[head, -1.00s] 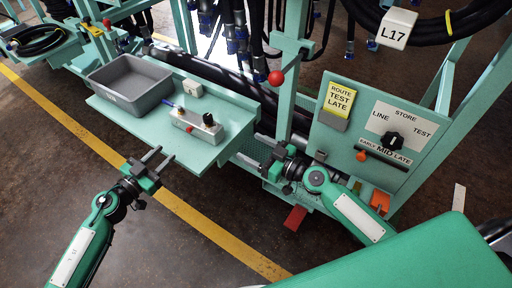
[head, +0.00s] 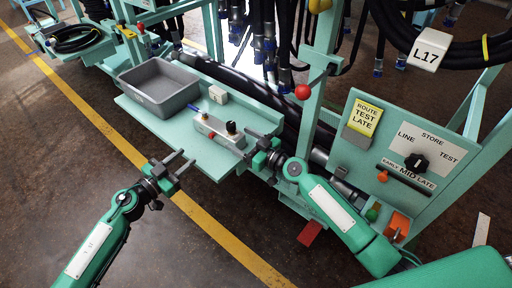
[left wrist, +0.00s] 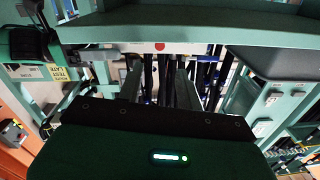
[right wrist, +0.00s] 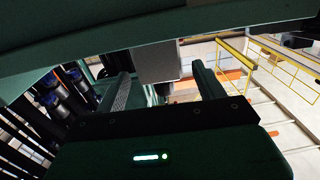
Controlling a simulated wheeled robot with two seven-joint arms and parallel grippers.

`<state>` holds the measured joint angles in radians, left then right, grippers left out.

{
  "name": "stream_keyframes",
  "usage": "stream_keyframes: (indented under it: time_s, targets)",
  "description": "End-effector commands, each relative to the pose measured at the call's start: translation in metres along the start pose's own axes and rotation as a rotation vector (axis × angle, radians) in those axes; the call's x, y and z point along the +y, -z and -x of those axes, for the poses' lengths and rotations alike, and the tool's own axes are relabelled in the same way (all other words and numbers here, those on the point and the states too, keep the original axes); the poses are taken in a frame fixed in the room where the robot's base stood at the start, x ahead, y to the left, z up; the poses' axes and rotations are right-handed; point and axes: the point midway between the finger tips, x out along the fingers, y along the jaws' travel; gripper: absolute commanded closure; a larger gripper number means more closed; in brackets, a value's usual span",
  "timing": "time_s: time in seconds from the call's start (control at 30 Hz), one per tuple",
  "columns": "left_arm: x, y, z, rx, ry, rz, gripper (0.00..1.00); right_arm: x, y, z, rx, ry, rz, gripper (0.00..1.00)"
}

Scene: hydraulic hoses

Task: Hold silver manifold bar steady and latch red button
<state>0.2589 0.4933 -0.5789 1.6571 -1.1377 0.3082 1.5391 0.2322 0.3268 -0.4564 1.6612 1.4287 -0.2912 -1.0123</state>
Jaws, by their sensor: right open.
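The silver manifold bar (head: 207,126) lies on the teal bench shelf, with a blue lever (head: 190,108) and a black knob (head: 231,127) on top. The red button (head: 211,135) is on its front face; a red round spot also shows in the left wrist view (left wrist: 160,47). My right gripper (head: 250,150) is at the bar's right end, jaws open. In the right wrist view a silver block end (right wrist: 157,62) shows between its fingers; I cannot tell if they touch it. My left gripper (head: 181,160) is open and empty, in front of the shelf edge and apart from the bar.
A grey bin (head: 158,86) stands at the shelf's left, and a small white box (head: 218,96) sits behind the bar. A red ball-topped post (head: 303,91) and a selector panel (head: 418,160) stand to the right. The floor in front is clear.

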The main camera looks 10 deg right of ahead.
Motion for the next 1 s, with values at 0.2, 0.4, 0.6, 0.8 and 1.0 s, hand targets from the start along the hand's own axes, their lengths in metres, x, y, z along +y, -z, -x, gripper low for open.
stream_keyframes:
  time_s: [0.2,0.4,0.6,0.8,1.0]
  targets:
    - [0.0,0.0,0.0,0.0,0.0,0.0,0.64,0.0,0.0,-0.016,0.0,0.0,0.001,0.29]
    - [0.0,0.0,0.0,0.0,0.0,0.0,0.64,0.0,0.0,-0.017,0.0,0.0,0.001,0.29]
    - [0.0,0.0,0.0,0.0,0.0,0.0,0.64,0.0,0.0,-0.016,0.0,0.0,0.001,0.51]
    - [0.0,0.0,0.0,0.0,0.0,0.0,0.64,0.0,0.0,-0.016,0.0,0.0,0.001,0.9]
    - [0.0,0.0,0.0,0.0,0.0,0.0,1.0,0.0,0.0,-0.016,0.0,0.0,0.0,0.9]
